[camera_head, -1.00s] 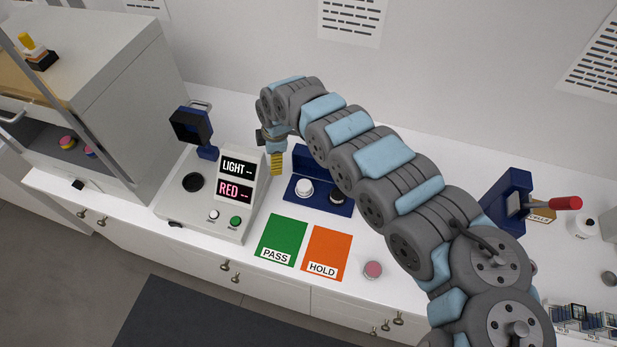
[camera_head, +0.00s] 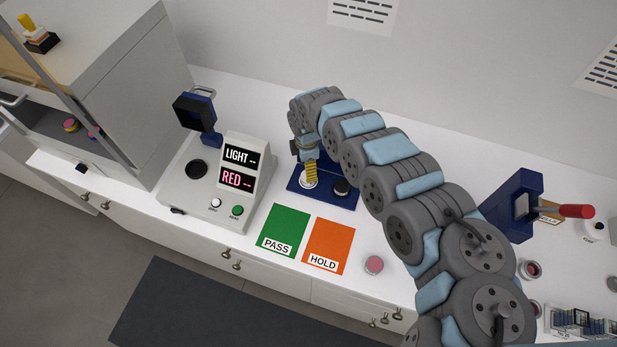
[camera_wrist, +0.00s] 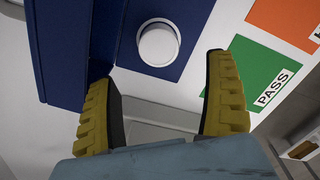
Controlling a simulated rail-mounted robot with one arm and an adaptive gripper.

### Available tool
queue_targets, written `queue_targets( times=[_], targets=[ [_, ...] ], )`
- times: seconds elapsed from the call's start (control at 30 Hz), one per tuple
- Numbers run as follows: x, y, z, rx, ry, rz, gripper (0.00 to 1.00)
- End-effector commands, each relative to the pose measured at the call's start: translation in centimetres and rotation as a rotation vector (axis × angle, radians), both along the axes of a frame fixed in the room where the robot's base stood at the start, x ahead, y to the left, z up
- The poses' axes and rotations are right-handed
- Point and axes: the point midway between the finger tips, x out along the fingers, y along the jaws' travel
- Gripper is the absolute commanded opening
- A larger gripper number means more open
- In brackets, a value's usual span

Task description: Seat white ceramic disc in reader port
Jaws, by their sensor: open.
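The white ceramic disc (camera_head: 308,182) sits in the left place of a blue holder (camera_head: 325,199). It also shows in the wrist view as a round white disc (camera_wrist: 159,45) on the blue surface. My gripper (camera_head: 311,174) is above the disc in the head view, with its yellow fingers partly covering it. In the wrist view my gripper (camera_wrist: 160,70) is open and empty, and the disc appears beyond the gap between its fingertips. The grey reader (camera_head: 222,205) stands to the left, with a dark round port (camera_head: 197,169) in its top. Its display reads LIGHT and RED.
A black disc (camera_head: 341,187) sits right of the white one in the holder. Green PASS (camera_head: 284,228) and orange HOLD (camera_head: 330,240) mats lie in front. A blue press with a red handle (camera_head: 575,211) is farther right.

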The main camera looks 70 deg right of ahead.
Motion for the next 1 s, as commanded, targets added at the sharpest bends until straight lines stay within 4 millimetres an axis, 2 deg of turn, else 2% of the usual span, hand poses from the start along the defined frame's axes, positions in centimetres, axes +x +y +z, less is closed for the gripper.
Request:
queue_targets(
  times=[0.27,0.63,1.0],
  targets=[
    [0.0,0.1,-2.6,0.002,0.0,0.0,0.86],
    [0.2,0.0,-3.9,0.0,-0.002,0.001,0.86],
    [0.1,0.1,-7.3,0.003,-0.002,-0.001,0.86]
  ],
)
